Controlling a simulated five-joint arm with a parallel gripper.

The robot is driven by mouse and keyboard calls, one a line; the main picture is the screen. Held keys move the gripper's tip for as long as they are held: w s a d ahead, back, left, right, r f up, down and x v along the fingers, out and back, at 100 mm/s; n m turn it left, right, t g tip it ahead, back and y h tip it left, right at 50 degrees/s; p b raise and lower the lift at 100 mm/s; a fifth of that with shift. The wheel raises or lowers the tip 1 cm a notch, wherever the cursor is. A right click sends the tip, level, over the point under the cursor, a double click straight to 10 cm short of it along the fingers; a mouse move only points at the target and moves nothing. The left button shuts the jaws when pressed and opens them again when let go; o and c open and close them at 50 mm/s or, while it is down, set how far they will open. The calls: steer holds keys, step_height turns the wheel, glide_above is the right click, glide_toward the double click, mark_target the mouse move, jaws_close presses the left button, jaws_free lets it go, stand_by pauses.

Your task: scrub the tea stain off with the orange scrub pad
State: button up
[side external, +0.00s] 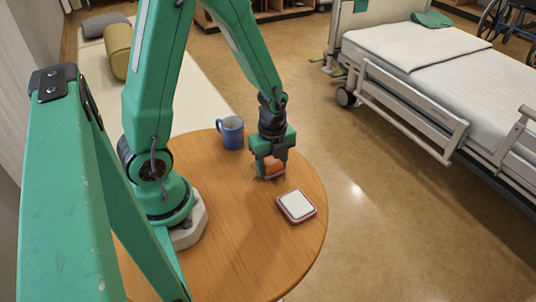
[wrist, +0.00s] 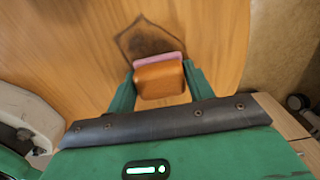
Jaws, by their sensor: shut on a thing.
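My gripper (side external: 271,164) is shut on the orange scrub pad (side external: 272,167), just above or on the round wooden table (side external: 235,258). In the wrist view the pad (wrist: 160,80) sits between my two green fingers, with a pink layer along its far edge. A dark brown tea stain (wrist: 148,42) with a darker, angular outline shows on the wood just beyond the pad. The pad covers the near part of the stain. I cannot tell whether the pad touches the wood. The stain is not clear in the side view.
A blue mug (side external: 230,132) stands at the table's back edge, left of my gripper. A white-topped, red-rimmed square item (side external: 296,206) lies to the front right. A bed (side external: 420,75) stands beyond the floor gap at right. The table's front is clear.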

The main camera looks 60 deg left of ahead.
mark_target(276, 186)
steer(key=shift+d, duration=2.4)
steer(key=shift+s, duration=0.7)
steer(key=shift+a, duration=0.8)
steer(key=shift+a+f, duration=0.1)
steer(key=shift+a, duration=4.85)
steer(key=shift+d, duration=5.65)
steer(key=shift+d+r, duration=0.1)
steer(key=shift+r, duration=0.2)
step_height(276, 186, up, 8)
steer(key=shift+f, duration=0.15)
